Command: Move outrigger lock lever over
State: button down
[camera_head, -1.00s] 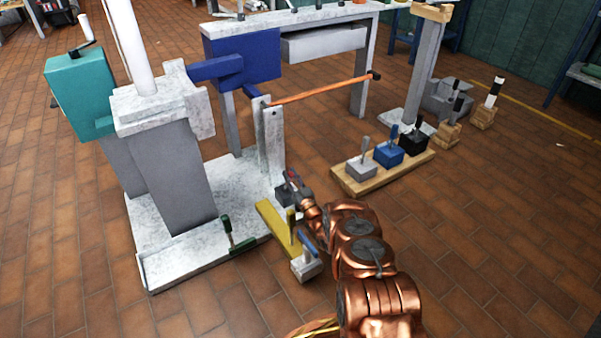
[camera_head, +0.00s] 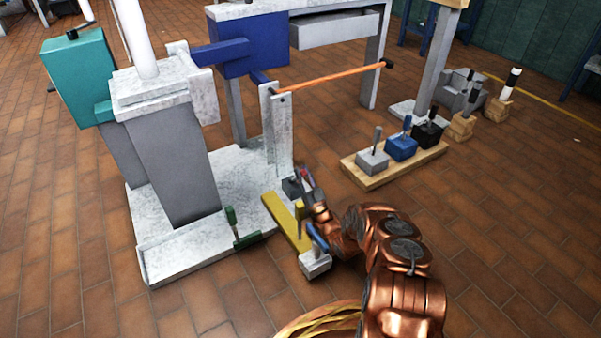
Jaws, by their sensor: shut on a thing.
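A white marbled base plate (camera_head: 160,262) carries the mast foot. A dark grey block (camera_head: 291,188) sits at its right corner, by the foot of an upright bracket. My gripper (camera_head: 304,182) is at this block, shut on what seems to be its small lever, which the fingers mostly hide. Which way that lever leans I cannot tell. A yellow bar with an upright yellow lever (camera_head: 299,222) lies just in front of my gripper. A pale block with a tilted blue lever (camera_head: 317,238) stands close to my wrist. A green lever (camera_head: 232,224) stands on the plate's front edge.
A wooden board (camera_head: 372,181) to the right holds grey, blue and black lever blocks. An orange rod (camera_head: 330,76) runs from the bracket (camera_head: 278,130) towards the table behind. Open tiled floor lies at the right and front left.

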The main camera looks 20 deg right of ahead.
jog(key=shift+s+f, duration=0.1)
dwell(0.5)
jog(key=c, duration=1)
grip_release()
jog(key=shift+o, duration=0.2)
jog(key=shift+d+r, duration=0.1)
jog(key=shift+r, duration=4.9)
